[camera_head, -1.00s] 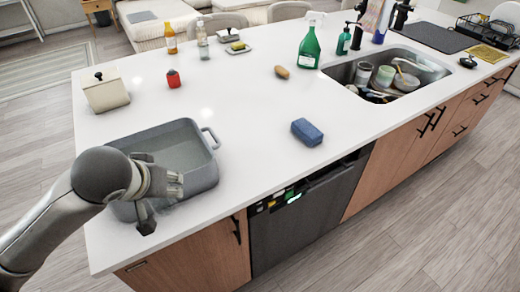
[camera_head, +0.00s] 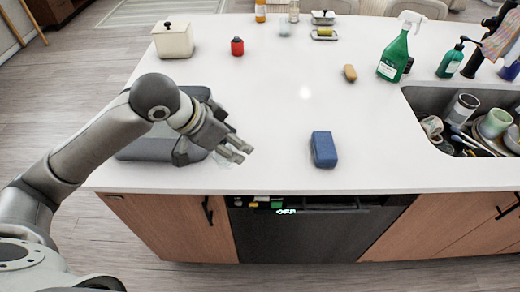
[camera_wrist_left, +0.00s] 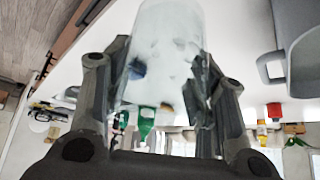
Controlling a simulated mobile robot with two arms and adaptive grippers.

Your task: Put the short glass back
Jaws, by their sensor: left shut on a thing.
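A clear, slightly frosted short glass (camera_wrist_left: 163,55) is between the fingers of my left gripper (camera_wrist_left: 160,100), which is shut on it. In the head view my left gripper (camera_head: 222,152) is above the front part of the white counter, just right of the grey tub (camera_head: 150,148). The glass is only faintly visible there, mostly hidden by the fingers. The grey tub sits at the counter's left end, partly covered by my left arm. My right gripper is not in view.
A blue sponge (camera_head: 323,149) lies right of my gripper. The sink (camera_head: 420,100) with dishes is at the right. The middle counter is clear.

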